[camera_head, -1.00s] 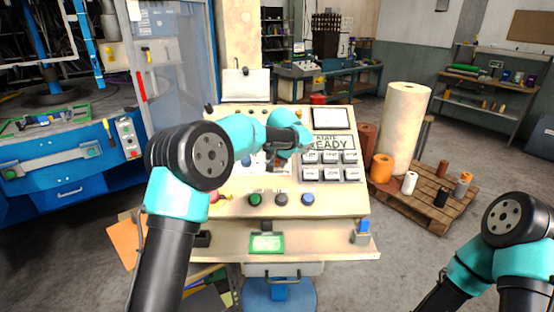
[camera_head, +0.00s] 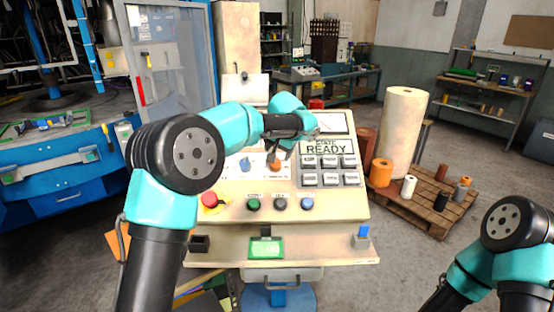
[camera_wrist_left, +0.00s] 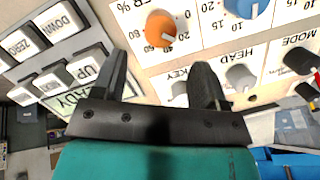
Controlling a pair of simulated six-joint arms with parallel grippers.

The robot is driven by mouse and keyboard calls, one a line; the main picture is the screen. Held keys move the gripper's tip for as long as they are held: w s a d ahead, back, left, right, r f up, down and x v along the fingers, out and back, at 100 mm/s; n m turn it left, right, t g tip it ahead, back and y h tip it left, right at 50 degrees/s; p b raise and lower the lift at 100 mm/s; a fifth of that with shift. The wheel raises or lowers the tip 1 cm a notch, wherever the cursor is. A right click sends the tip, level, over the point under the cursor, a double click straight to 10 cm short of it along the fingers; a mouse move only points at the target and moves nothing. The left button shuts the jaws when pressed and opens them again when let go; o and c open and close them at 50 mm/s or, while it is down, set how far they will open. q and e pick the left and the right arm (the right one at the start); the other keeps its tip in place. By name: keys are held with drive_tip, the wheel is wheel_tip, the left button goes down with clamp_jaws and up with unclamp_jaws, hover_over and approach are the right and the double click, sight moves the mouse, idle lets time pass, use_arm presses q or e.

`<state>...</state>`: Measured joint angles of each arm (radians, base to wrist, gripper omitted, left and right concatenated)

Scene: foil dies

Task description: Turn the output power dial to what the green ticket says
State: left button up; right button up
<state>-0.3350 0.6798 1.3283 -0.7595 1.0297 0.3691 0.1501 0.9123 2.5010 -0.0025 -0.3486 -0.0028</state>
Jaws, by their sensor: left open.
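The orange dial (camera_head: 275,163), with "ER %" printed beside it in the left wrist view, sits on the console's white panel; it also shows in the wrist view (camera_wrist_left: 160,28).
A blue dial (camera_wrist_left: 245,6) is beside the orange one. A grey HEAD knob (camera_wrist_left: 240,77) and a KEY switch (camera_wrist_left: 180,90) are close by. White push buttons (camera_head: 330,169) lie to the right, a red stop button (camera_head: 210,199) to the left.

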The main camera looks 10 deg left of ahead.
use_arm(q)
drive_tip(key=v, duration=0.9)
drive_tip(key=shift+s+r, duration=0.15)
drive_tip(key=shift+r, duration=0.2)
